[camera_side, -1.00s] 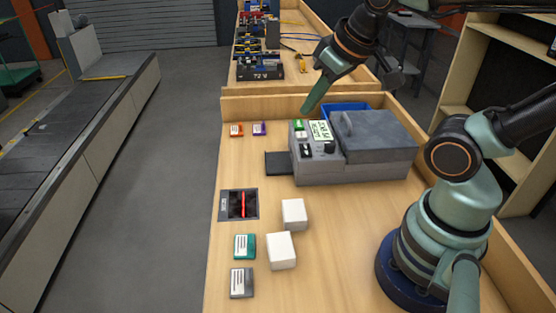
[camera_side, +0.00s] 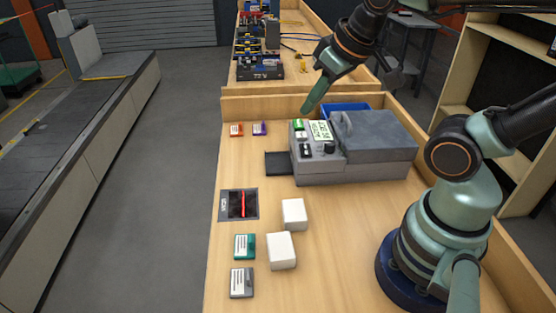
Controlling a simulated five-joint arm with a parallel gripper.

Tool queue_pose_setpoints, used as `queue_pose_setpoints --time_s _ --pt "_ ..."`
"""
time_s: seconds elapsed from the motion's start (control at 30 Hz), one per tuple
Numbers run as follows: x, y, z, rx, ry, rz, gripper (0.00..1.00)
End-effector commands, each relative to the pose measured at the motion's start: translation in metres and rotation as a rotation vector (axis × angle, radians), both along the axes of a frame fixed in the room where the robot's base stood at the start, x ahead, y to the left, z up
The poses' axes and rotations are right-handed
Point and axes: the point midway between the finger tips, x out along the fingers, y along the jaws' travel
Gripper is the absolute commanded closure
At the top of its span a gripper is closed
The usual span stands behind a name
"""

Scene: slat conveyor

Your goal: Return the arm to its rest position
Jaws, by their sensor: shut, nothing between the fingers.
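My gripper (camera_side: 308,106) is shut and empty. It points down and to the left, near the green button at the top left of a grey machine (camera_side: 340,172). I cannot tell whether its tip touches the button. The machine has a small lit green screen (camera_side: 320,131), a black knob and a grey lid with a handle. My arm reaches from its base at the right, over the back of the wooden table (camera_side: 340,265).
A black tray (camera_side: 278,163) sticks out from the machine's left side. An orange card (camera_side: 236,130), a purple card (camera_side: 260,129), a teal card (camera_side: 244,246), a grey card (camera_side: 241,283), two white blocks (camera_side: 281,251) and a dark recess with a red bar (camera_side: 238,205) lie left. A blue bin (camera_side: 346,108) stands behind.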

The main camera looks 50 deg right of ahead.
Motion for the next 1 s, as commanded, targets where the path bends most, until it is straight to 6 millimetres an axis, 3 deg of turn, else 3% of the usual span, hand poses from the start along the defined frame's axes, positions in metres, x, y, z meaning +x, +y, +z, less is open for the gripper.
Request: queue_pose_setpoints --time_s 0.67,1.0 --pt "0.002 -0.001 0.001 0.002 0.004 -0.007 1.0" --pt "0.036 -0.028 0.02 0.047 0.117 -0.176 1.0"
